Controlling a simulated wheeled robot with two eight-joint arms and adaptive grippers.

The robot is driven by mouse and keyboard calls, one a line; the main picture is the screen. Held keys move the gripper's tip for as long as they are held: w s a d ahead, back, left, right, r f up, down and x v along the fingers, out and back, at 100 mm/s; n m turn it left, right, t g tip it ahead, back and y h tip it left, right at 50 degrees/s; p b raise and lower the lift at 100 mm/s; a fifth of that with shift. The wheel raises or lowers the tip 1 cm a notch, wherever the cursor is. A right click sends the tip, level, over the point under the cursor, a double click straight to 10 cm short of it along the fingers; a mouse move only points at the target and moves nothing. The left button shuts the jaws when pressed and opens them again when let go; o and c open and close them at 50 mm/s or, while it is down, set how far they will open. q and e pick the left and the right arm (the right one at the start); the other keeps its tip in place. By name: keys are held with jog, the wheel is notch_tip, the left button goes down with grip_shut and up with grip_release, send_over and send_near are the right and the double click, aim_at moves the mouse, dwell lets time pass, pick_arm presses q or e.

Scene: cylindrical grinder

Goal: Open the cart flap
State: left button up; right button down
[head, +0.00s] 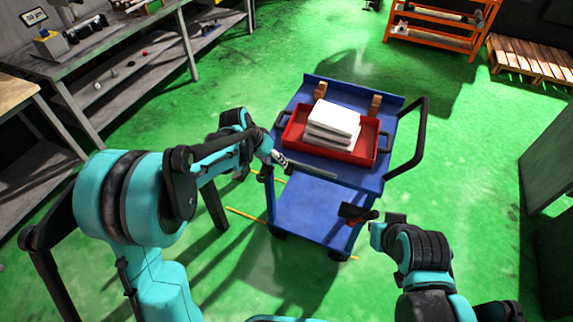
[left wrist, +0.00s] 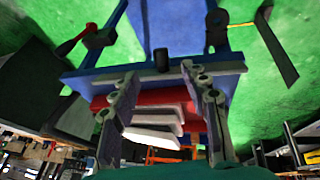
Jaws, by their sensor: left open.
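The blue cart (head: 325,205) stands in front of me, with an upper deck and a lower blue surface. Its front upper edge (left wrist: 85,76) crosses the left wrist view, with a dark knob (left wrist: 161,60) at its middle. I cannot clearly tell the flap from the deck and lower surface. My left gripper (head: 282,161) is at the front left of the upper deck, beside a grey strip (head: 312,169) there. In the left wrist view its two fingers (left wrist: 163,85) are spread, with nothing held between them; I cannot tell whether they touch the cart.
A red tray (head: 293,138) with stacked white blocks (head: 333,122) sits on the upper deck. A black push handle (head: 420,135) sticks out right. Green floor is free around the cart; benches stand left.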

aim_at(287, 170)
pick_arm(q)
jog(key=shift+m+g, duration=0.3)
jog(key=b+x, duration=0.1)
jog(key=x, duration=0.4)
jog(key=w+b+x, duration=0.1)
jog(key=x, duration=0.5)
jog(key=shift+w+d+r, duration=0.1)
jog(key=shift+w+d, duration=0.05)
jog(key=shift+w, duration=0.1)
grip_shut()
